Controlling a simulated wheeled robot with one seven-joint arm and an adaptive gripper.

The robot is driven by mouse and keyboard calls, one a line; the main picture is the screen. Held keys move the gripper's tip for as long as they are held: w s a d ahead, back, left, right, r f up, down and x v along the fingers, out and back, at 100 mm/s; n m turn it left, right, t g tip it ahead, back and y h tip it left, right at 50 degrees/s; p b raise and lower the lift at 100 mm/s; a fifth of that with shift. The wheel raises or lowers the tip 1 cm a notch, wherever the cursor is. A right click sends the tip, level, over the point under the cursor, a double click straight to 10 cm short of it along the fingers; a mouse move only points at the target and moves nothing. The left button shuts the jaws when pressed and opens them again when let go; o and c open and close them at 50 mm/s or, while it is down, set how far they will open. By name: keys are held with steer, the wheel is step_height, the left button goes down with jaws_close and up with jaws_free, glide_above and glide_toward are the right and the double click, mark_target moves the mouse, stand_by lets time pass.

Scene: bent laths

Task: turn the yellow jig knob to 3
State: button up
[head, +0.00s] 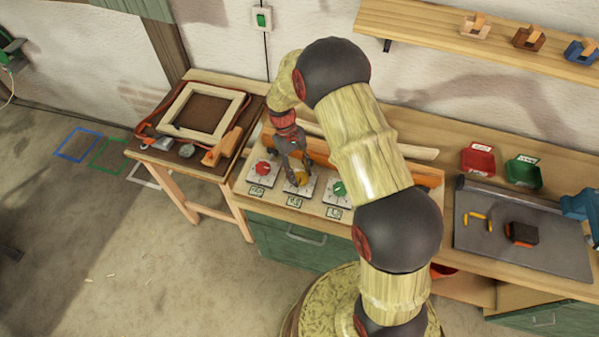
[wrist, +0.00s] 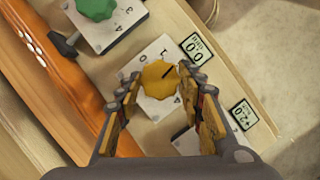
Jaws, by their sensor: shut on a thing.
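The yellow knob (head: 301,179) is the middle one of three knobs on white plates on the bench, between the red knob (head: 263,168) and the green knob (head: 338,188). My gripper (head: 298,170) comes down over the yellow knob from above. In the wrist view, the yellow knob (wrist: 158,80) sits between my two fingers (wrist: 161,83), which are shut on its sides. Its black pointer line aims to the upper right of that view, a little right of the printed 1. The fingers hide part of the plate, and I cannot read a 3 on it.
Small cards, one reading 0.0 (wrist: 195,49), lie along the panel edge. A wooden frame (head: 203,110) lies left; red (head: 478,160) and green (head: 523,171) bins stand right. My arm covers part of the bench.

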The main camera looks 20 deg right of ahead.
steer(key=m+y, duration=0.1)
steer(key=m, duration=0.1)
steer(key=m+y+p, duration=0.1)
steer(key=m, duration=0.2)
steer(key=shift+d+m, duration=0.2)
steer(key=shift+m, duration=0.1)
steer(key=m+y, duration=0.1)
steer(key=m, duration=0.3)
steer(key=shift+d+m+t+y+p, duration=0.1)
steer(key=shift+m+t+y+p, duration=0.2)
steer(key=shift+t+y, duration=0.1)
steer(key=o, duration=1.1)
steer(key=shift+o, duration=0.2)
steer(key=shift+r, duration=0.1)
steer(key=v, duration=1.1)
steer(key=shift+w+d+r, duration=0.15)
steer(key=shift+d+r, duration=0.05)
steer(key=shift+r, duration=0.15)
